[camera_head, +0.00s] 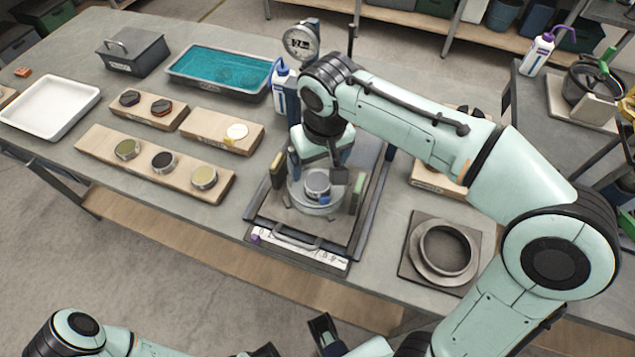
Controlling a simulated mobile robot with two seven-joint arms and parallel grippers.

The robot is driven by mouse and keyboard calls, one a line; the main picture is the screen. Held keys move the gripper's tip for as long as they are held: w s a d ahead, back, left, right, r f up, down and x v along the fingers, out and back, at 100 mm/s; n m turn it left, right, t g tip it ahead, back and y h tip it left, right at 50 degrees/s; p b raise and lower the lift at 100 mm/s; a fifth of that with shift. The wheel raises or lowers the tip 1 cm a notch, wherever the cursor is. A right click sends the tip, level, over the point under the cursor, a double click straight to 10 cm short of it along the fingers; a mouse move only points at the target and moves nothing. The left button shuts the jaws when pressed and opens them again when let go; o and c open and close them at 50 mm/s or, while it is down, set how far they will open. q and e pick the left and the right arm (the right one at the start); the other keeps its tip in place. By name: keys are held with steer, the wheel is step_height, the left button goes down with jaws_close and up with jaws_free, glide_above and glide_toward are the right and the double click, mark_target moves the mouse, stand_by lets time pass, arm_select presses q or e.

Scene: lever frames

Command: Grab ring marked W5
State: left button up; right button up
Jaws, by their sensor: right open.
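No W5 marking is legible. A large grey ring (446,250) lies on a square dark plate (411,268) at the right of the bench. My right gripper (318,178) is open, pointing down over a fixture (262,212) at the bench's middle. A small round metal piece (317,183) sits on a pale disc in the fixture, just below or between the fingers; contact cannot be told. My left arm comes in at the bottom left. Dark parts at the bottom edge may be my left gripper (296,343), largely cut off.
Wooden boards (105,148) with round pieces lie at the left, near a white tray (50,106) and a teal-filled tray (222,72). A dial gauge (299,42) and a bottle (285,90) stand behind the fixture. My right arm hides part of the bench's right side.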

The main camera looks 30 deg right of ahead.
mark_target(318, 182)
steer(key=shift+w+f, duration=0.15)
steer(key=shift+f, duration=0.7)
step_height(318, 182, down, 5)
steer(key=shift+w+f+b, duration=0.15)
steer(key=shift+b, duration=0.5)
steer(key=c, duration=1.3)
